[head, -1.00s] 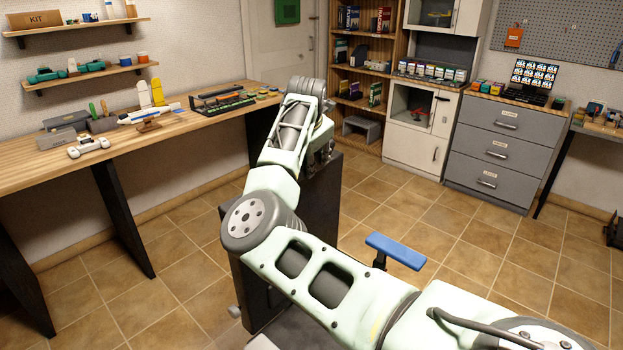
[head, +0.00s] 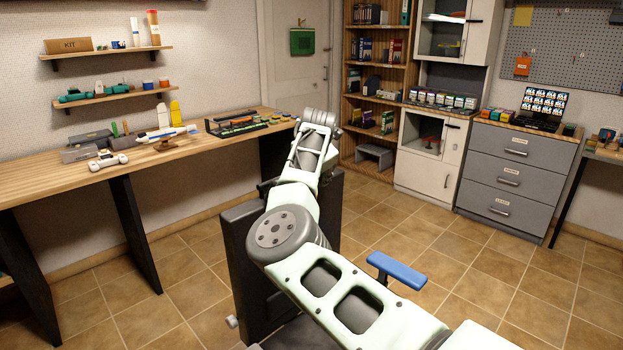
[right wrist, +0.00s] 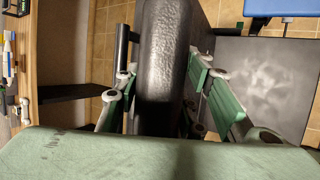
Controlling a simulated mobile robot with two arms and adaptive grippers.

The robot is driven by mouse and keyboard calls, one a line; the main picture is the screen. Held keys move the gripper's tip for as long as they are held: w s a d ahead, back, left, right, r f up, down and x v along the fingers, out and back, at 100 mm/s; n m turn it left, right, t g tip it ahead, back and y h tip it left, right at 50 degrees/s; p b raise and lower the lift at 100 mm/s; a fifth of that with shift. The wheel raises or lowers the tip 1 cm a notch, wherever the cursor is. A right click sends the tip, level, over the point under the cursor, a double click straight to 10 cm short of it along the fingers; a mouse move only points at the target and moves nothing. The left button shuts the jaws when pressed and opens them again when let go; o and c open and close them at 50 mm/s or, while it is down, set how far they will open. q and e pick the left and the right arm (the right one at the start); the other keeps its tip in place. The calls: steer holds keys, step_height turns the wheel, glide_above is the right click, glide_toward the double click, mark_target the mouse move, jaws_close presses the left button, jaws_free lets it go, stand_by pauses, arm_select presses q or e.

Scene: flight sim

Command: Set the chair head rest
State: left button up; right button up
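The chair has a dark upright back (head: 238,250), mostly behind my right arm, and a blue armrest (head: 397,270). In the right wrist view a black padded piece (right wrist: 163,55), seemingly the head rest or top of the chair back, runs between the fingers of my right gripper (right wrist: 162,78). One green finger lies along each side of it, with the tips close to its sides; I cannot tell whether they press on it. In the head view the right gripper's fingers are hidden by the arm and wrist. My left gripper is not in view.
A wooden workbench (head: 60,185) with a model plane (head: 165,134) and several small items runs along the left wall. Grey drawers (head: 515,165), a white cabinet (head: 430,165) and a bookshelf (head: 375,150) stand at the back. The tiled floor (head: 480,285) right of the chair is clear.

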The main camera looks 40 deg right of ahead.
steer(key=shift+o, duration=1.2)
steer(key=v, duration=1.2)
